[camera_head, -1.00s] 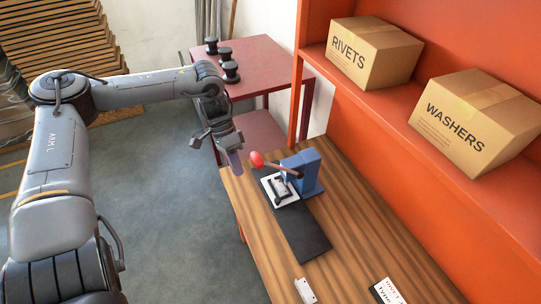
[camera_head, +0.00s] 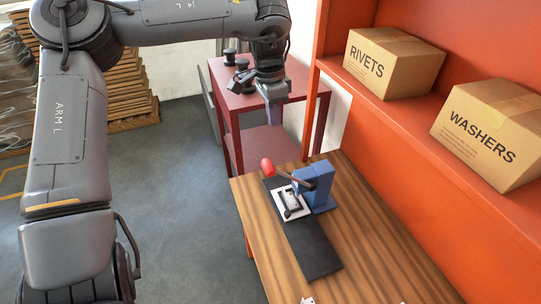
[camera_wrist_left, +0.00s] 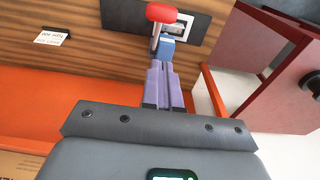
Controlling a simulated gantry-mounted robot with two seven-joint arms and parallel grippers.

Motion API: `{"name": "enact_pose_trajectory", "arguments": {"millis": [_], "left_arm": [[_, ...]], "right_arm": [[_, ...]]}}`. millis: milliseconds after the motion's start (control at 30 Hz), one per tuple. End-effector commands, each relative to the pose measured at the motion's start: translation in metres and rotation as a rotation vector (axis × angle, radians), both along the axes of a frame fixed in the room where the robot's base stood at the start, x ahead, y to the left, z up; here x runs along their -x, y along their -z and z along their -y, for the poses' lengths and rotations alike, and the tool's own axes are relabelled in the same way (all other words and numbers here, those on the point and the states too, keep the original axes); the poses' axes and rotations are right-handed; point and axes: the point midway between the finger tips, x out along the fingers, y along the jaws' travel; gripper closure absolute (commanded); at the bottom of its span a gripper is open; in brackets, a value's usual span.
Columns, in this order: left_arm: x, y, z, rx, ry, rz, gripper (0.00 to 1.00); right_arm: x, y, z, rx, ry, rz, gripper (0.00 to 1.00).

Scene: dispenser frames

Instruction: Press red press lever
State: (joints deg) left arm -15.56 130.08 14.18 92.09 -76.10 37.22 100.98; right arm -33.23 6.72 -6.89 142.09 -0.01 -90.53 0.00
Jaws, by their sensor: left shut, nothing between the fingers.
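The lever press (camera_head: 316,186) has a blue body and stands on a dark mat on the wooden bench. Its dark lever arm ends in a red knob (camera_head: 267,165) that sticks out to the left, raised above the white plate (camera_head: 288,203). My left gripper (camera_head: 269,126) points down above and behind the knob, apart from it. Its purple fingers are shut and empty. In the left wrist view, the closed fingertips (camera_wrist_left: 160,66) lie just below the red knob (camera_wrist_left: 161,13) in the picture, with part of the blue press (camera_wrist_left: 166,43) between. My right gripper is out of view.
The wooden bench (camera_head: 365,235) is mostly clear around the mat (camera_head: 318,256). An orange shelf at the right holds a RIVETS box (camera_head: 393,64) and a WASHERS box (camera_head: 490,132). A dark red table (camera_head: 305,84) with black parts stands behind my left gripper.

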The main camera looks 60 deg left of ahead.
Motion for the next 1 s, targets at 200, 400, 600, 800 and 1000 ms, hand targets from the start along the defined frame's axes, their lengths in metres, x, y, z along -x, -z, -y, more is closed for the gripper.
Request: {"name": "enact_pose_trajectory", "arguments": {"millis": [200,400,600,800,1000], "left_arm": [[0.0,0.002,0.0,0.001,0.0,-0.001,1.0],[-0.001,0.016,0.0,0.002,0.001,-0.004,1.0],[-0.003,0.048,0.001,0.003,0.001,-0.006,1.0],[-0.006,0.085,0.001,0.003,-0.001,-0.006,1.0],[-0.001,0.113,0.0,0.004,-0.001,-0.004,1.0]], "right_arm": [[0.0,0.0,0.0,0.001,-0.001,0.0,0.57],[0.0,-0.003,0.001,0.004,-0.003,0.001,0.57],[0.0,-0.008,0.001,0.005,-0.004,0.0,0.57],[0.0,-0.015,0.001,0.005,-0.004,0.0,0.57],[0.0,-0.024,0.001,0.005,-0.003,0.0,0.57]]}}
